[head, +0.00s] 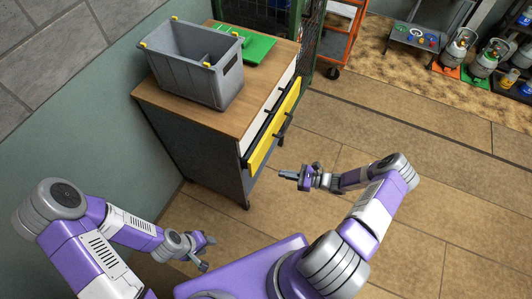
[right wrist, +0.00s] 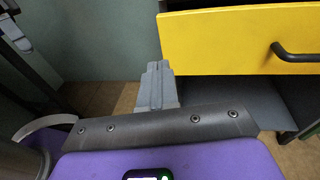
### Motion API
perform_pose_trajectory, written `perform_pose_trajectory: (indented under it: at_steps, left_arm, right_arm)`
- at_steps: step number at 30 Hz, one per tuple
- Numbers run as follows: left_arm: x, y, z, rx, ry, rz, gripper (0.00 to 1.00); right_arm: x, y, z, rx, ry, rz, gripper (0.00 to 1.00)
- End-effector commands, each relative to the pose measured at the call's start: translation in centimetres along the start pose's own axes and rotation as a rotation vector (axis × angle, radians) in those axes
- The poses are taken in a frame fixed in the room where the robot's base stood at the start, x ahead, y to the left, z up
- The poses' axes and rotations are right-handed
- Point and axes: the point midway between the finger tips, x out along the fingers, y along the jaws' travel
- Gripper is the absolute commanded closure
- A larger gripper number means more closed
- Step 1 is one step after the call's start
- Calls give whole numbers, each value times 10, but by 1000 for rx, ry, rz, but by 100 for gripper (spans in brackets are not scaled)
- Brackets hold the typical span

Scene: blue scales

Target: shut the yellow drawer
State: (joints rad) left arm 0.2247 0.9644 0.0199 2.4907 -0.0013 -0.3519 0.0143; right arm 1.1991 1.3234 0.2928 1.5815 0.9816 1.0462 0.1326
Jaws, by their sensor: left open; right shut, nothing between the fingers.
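The yellow drawer (head: 266,143) is in the upper part of a grey cabinet with a wooden top. Its front stands out a little from the cabinet, with a dark gap behind its upper edge. It has dark handles. In the right wrist view the yellow drawer front (right wrist: 225,42) fills the upper right, with a black handle (right wrist: 293,53). My right gripper (head: 284,174) is shut and empty, in front of the cabinet and apart from the drawer. Its closed fingers (right wrist: 157,72) show left of and below the drawer front. My left gripper (head: 207,252) is open and empty, low at the left.
A grey crate (head: 212,85) with yellow clips and a green board (head: 256,48) are on the wooden top (head: 158,98). A white drawer front (head: 284,83) is above the yellow one. An orange cart (head: 340,45) stands behind. The floor right of the cabinet is clear.

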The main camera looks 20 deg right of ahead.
Motion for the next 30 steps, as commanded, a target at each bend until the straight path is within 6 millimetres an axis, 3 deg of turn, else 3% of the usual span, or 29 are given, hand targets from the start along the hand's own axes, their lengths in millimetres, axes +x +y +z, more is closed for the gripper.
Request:
perform_pose_trajectory:
  at_steps: [3, 8, 24, 30]
  left_arm:
    - [-1, 0, 0, 0, 0, 0, 57]
    - [0, 0, 0, 0, 0, 0, 57]
    - [9, -4, 0, 0, 0, 0, 57]
    - [12, -5, 0, 0, 0, 0, 57]
  right_arm:
    - [-29, -29, 4, 26, -86, -136, 100]
    - [-34, -41, 8, 32, -125, -185, 100]
    - [68, -58, 19, 31, -122, -179, 100]
    - [91, -63, 22, 30, -120, -180, 100]
